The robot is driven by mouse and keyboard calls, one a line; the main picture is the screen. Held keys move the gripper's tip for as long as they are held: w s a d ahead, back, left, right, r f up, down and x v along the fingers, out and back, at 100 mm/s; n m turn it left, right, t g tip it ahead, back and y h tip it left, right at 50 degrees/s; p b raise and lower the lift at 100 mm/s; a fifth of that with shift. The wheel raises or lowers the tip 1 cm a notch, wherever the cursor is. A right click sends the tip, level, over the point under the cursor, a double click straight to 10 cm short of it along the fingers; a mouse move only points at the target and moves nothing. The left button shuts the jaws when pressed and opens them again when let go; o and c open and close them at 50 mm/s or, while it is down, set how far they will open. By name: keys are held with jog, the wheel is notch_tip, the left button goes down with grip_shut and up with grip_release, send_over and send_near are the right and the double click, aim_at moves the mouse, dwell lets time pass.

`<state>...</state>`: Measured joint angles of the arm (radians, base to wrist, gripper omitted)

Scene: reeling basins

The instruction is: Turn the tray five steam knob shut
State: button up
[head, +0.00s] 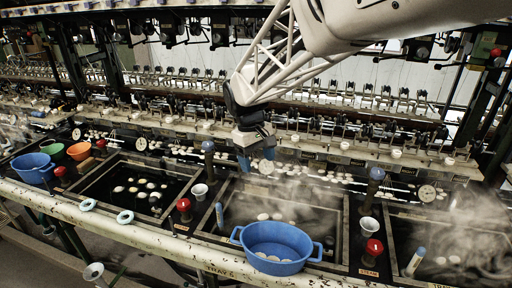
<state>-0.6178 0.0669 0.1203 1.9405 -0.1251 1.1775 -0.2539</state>
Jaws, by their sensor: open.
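A label reading what looks like "TRAY 5" (222,273) is on the front rail below the middle basin (335,232), which steams. A red knob (183,205) stands at that basin's left front. Another red knob (374,247) stands at its right front, above a small label that looks like "STEAM" (368,272). I cannot tell for certain which knob belongs to tray five, or how far either is turned. My gripper (257,160) has blue fingertips, is open and empty, and hangs above the back of the middle basin, apart from both knobs.
A blue two-handled tub (277,243) with pale cocoons sits at the middle basin's front, between the red knobs. Steam blurs the right side. Reeling machinery lines the back.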

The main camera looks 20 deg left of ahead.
jog(key=a+f+n+h, duration=0.1)
jog(key=a+f+n, duration=0.3)
jog(key=a, duration=1)
jog(key=n+h, duration=0.1)
jog(key=h, duration=0.1)
send_near(183, 202)
jog(key=x, duration=0.2)
jog(key=shift+d+r, duration=0.1)
jog(key=shift+r, duration=0.15)
jog(key=shift+f, duration=0.1)
jog(key=shift+y, duration=0.3)
jog(key=shift+x, duration=3.8)
jog(key=c, duration=0.9)
